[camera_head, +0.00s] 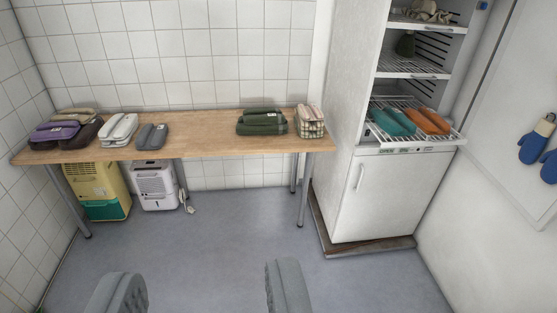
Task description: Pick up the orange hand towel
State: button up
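An orange folded hand towel (427,121) lies on the lowest pulled-out wire rack (449,137) of the open white cabinet at the right. A teal folded towel (392,122) lies close on its left. My gripper (202,296) shows at the bottom of the view, its two grey fingers wide apart with nothing between them. It is far from the cabinet, low and to the left of the orange towel.
A wooden table (205,124) along the tiled wall carries several folded towels. Two dehumidifier-like units, one yellow (95,188) and one white (155,186), stand under it. The white cabinet (385,195) has a closed lower door. Blue mitts (535,145) hang at the right. The middle floor is clear.

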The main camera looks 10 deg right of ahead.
aim_at(426, 120)
jog(key=z, duration=0.15)
jog(key=i, duration=1.3)
jog(key=z, duration=0.5)
jog(key=i, duration=1.35)
jog(key=z, duration=0.55)
jog(key=i, duration=0.7)
jog(key=z, duration=0.1)
